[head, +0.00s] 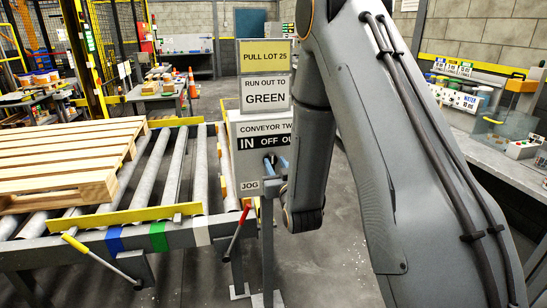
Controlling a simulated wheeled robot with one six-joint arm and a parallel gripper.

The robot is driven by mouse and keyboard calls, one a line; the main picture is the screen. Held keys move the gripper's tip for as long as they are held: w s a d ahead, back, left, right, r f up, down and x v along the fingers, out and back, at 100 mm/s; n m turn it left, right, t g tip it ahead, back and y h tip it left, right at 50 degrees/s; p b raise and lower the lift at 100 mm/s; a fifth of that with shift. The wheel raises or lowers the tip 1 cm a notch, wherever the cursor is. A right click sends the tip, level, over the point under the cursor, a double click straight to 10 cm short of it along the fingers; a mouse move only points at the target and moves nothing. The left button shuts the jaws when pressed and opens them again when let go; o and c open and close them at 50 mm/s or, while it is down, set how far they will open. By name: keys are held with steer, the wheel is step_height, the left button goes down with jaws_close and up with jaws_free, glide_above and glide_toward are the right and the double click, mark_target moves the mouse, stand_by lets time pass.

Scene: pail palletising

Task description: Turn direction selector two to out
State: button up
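The control box (244,165) for conveyor two stands on a post right of the roller conveyor. Its label reads "CONVEYOR TW…" and "IN OFF OU…", and my arm covers the right end. A small dark and blue shape (270,163) shows below "OFF", where direction selector two appears to be. My arm hides part of it, and its setting cannot be read. My arm reaches down in front of the box, with its wrist at the box's lower right. My gripper is not clearly made out there, and its fingers cannot be told from the blue parts.
Signs above the box read "PULL LOT 25" (265,55) and "RUN OUT TO GREEN" (265,92). A wooden pallet (70,160) lies on the rollers (150,170). Blue, green (158,237) and white bands mark the conveyor's front rail. A red-handled lever (237,230) stands near the post.

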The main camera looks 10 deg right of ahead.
mark_target(273, 158)
steer(key=shift+w+p, duration=0.45)
steer(key=shift+w, duration=1.45)
jaws_close()
steer(key=m+b, duration=0.1)
steer(key=m, duration=0.1)
steer(key=d+m+b, duration=0.1)
steer(key=m+b, duration=0.1)
steer(key=shift+f+m, duration=0.2)
steer(key=shift+m, duration=0.1)
steer(key=shift+d+f+m+b, duration=0.15)
steer(key=shift+d+m+b, duration=0.1)
steer(key=shift+m+b, duration=0.6)
steer(key=shift+d+f+m+b, duration=0.15)
steer(key=shift+m+b, duration=0.3)
steer(key=shift+m, duration=0.8)
